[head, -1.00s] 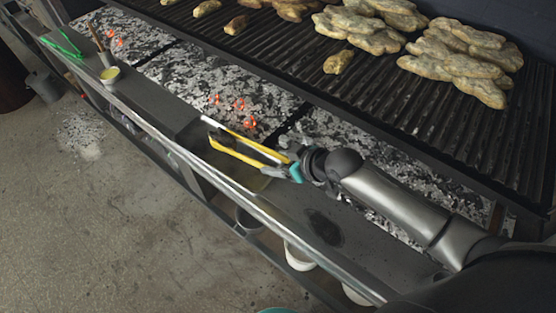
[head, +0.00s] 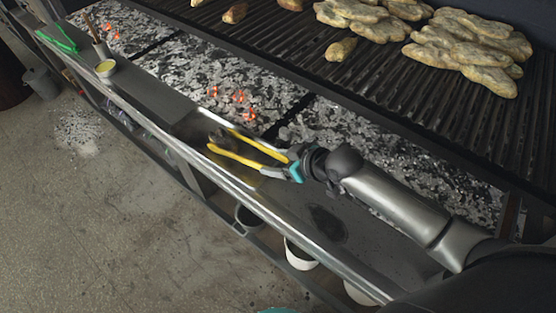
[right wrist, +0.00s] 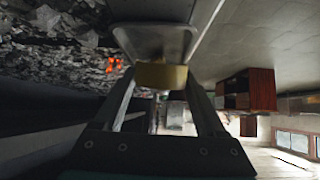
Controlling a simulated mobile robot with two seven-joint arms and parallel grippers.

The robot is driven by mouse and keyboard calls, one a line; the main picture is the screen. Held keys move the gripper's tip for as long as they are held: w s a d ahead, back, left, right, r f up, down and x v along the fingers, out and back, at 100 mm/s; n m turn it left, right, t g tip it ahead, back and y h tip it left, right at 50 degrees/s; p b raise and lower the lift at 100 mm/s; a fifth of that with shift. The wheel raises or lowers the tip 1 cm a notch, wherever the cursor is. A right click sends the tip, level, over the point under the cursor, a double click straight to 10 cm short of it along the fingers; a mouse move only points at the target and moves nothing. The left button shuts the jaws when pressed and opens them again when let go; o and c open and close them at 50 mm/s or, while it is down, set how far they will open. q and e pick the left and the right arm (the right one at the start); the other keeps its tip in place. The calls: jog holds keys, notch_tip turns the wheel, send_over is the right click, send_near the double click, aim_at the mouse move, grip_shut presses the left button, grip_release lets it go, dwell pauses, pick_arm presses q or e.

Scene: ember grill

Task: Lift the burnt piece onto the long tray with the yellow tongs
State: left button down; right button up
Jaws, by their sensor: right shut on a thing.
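The yellow tongs (head: 238,159) are held by my right gripper (head: 295,164), which is shut on their handle end. Their two arms point left and are spread apart over the metal ledge in front of the coals. A dark lump (head: 223,139), seemingly the burnt piece, shows between the arms near their tips; I cannot tell whether the tongs touch it. In the right wrist view a yellow part of the tongs (right wrist: 160,76) sits between the fingers, and a rimmed metal tray (right wrist: 190,38) lies beyond it. I cannot tell surely whether this is the long tray. My left gripper is not in view.
The grill grate (head: 400,92) with several stacked flat pieces (head: 470,52) lies behind the ember bed (head: 190,72), which glows in places. A yellow-topped cup (head: 106,69) and a green item (head: 58,40) stand farther left on the ledge. Buckets (head: 300,255) stand below.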

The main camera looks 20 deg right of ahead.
jog(key=shift+c, duration=0.7)
jog(key=shift+s+f, duration=0.1)
jog(key=shift+d, duration=0.1)
jog(key=shift+p, duration=0.3)
